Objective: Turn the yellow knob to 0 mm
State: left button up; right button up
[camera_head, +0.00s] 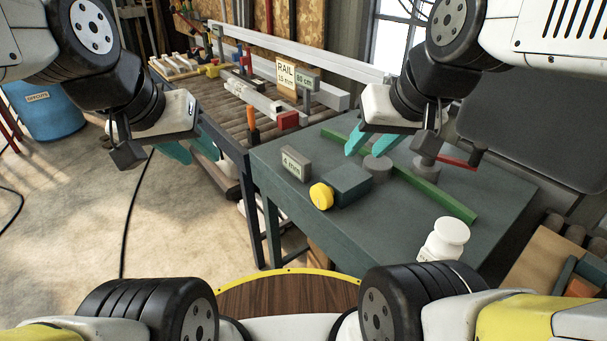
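The yellow knob (321,195) sits on the near left face of a dark grey-green block (350,184) on the workbench (300,217). A grey sign (296,164) behind the knob reads what looks like 4 mm. My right gripper (368,153), with teal fingers, is above the bench, behind and to the right of the knob. Its fingers are apart and hold nothing visible. My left gripper (189,158) is over the floor, left of the bench and well away from the knob. Its teal fingers are apart and empty.
A green bar (425,184) lies across the bench behind a grey cylinder (377,168). A white bottle (445,240) stands at the front right. A roller conveyor (222,98) with rails and a RAIL sign (286,74) lies behind. A blue barrel (45,110) stands far left.

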aim_at(321, 195)
jog(key=i+j, duration=0.3)
jog(key=j, duration=0.15)
jog(key=i+j, duration=0.3)
jog(key=j, duration=0.15)
jog(key=i+j, duration=0.65)
jog(key=j, duration=0.3)
jog(key=i+j+z, duration=0.1)
jog(key=j, duration=0.25)
jog(key=i+j, duration=0.35)
jog(key=i+j+z, duration=0.15)
jog(key=j, duration=0.2)
jog(key=i+j, duration=0.25)
jog(key=j, duration=0.15)
jog(key=i+j+z, duration=0.15)
jog(key=j, duration=0.2)
jog(key=z, duration=2.25)
jog(key=i+j+z, duration=0.1)
jog(key=z, duration=0.25)
jog(key=j+z, duration=0.15)
jog(key=z, duration=0.2)
jog(key=i+j+z, duration=0.15)
jog(key=z, duration=0.2)
jog(key=i+j, duration=0.1)
jog(key=j+u, duration=0.05)
jog(key=j, duration=0.05)
